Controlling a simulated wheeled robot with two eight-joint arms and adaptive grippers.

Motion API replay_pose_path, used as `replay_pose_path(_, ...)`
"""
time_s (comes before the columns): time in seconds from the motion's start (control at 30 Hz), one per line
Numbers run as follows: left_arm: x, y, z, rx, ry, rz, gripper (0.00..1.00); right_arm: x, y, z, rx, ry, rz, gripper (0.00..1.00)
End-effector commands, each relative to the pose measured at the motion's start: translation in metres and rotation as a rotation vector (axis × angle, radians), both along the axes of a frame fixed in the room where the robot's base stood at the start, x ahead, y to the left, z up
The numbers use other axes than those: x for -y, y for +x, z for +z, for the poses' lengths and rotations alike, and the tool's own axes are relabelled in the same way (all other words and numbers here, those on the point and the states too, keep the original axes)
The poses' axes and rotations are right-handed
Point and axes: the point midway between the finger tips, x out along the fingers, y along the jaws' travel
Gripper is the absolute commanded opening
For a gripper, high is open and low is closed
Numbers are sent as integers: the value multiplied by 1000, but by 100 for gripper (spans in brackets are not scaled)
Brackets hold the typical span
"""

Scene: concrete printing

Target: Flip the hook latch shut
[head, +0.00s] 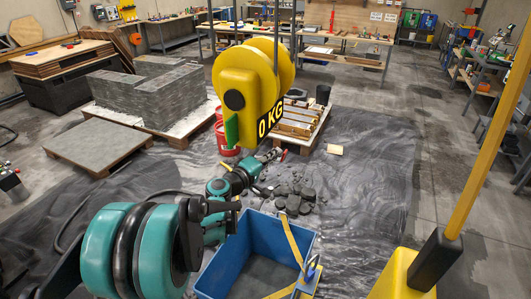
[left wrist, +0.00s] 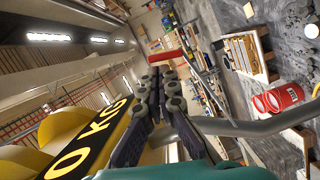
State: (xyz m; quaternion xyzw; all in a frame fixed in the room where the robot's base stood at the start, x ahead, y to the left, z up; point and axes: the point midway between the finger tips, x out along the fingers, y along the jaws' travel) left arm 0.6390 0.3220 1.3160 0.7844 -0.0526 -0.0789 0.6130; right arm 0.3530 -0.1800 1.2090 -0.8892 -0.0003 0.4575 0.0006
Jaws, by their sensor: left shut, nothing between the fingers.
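The yellow hoist block (head: 245,88) with its "0 KG" label hangs in the middle of the head view. It also shows large at the left of the left wrist view (left wrist: 62,125). My left gripper (head: 268,157) is just below the block; its dark fingers also show in the left wrist view (left wrist: 160,76), shut and empty. A small red bar (head: 282,154), perhaps the latch, is at the fingertips. It lies across them in the left wrist view (left wrist: 167,57); contact cannot be told. A grey curved bar (left wrist: 240,127), perhaps the hook, runs beside the fingers. My right gripper is out of view.
A blue bin (head: 222,272) with a yellow strap (head: 292,240) stands below. Dark lumps (head: 295,198) lie on the black sheet. Red buckets (head: 226,138), a pallet (head: 300,122) and grey blocks (head: 150,98) are behind. A yellow post (head: 490,130) rises at the right.

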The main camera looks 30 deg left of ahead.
Motion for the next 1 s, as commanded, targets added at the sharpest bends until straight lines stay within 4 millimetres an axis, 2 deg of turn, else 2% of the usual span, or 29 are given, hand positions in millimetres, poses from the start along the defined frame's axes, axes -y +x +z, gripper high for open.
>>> replay_pose_path(0.47,3,0,-1,0,5,0,0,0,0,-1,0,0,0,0)
replay_pose_path(1.0,8,0,-12,-6,98,0,0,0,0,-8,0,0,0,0)
